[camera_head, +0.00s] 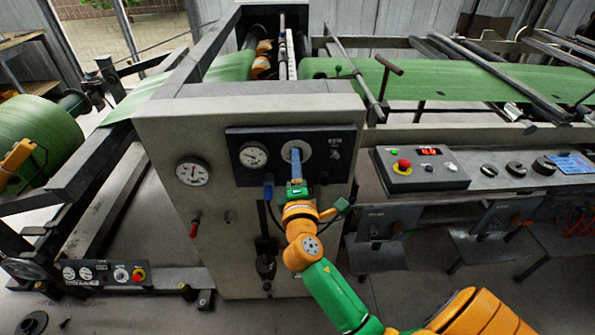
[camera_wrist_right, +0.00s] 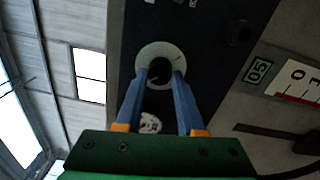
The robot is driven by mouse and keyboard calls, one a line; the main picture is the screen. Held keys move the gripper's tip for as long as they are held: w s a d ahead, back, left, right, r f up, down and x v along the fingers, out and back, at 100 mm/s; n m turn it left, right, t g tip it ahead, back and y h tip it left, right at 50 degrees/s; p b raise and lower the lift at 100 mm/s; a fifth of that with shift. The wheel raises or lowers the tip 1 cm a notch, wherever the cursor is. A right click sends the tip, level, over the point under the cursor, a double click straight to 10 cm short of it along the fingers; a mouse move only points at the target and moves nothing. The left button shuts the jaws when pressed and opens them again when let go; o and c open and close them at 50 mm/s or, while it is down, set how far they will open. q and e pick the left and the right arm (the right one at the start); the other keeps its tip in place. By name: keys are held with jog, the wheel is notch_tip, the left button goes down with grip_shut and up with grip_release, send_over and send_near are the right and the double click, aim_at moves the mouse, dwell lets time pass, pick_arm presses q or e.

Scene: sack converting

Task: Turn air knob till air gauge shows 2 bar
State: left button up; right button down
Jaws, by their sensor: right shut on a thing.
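The air knob (camera_wrist_right: 160,72) is a dark round knob in a pale ring, seen between the two blue fingers in the right wrist view. In the head view its pale dial plate (camera_head: 307,150) shows on the dark panel, with the knob mostly hidden by my fingers. My right gripper (camera_head: 295,158) is shut on the knob, with one finger on each side (camera_wrist_right: 160,78). A round white gauge (camera_head: 253,155) is just left of the knob on the same panel. Its needle is too small to read. My left gripper is out of view.
A second round gauge (camera_head: 193,171) sits on the grey cabinet (camera_head: 160,130) left of the panel. A red-handled lever (camera_head: 194,228) is below it. A control box (camera_head: 420,168) with a red button and lit display stands at right. Green sack web (camera_head: 450,82) runs behind.

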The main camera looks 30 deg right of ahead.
jog(key=shift+r+m+b, duration=0.1)
jog(key=shift+m+b, duration=1.45)
jog(key=shift+m, duration=2.45)
jog(key=shift+r+m, duration=0.1)
jog(key=shift+m, duration=0.2)
jog(key=c, duration=0.7)
grip_release()
jog(key=shift+o, duration=0.9)
jog(key=shift+w, duration=0.1)
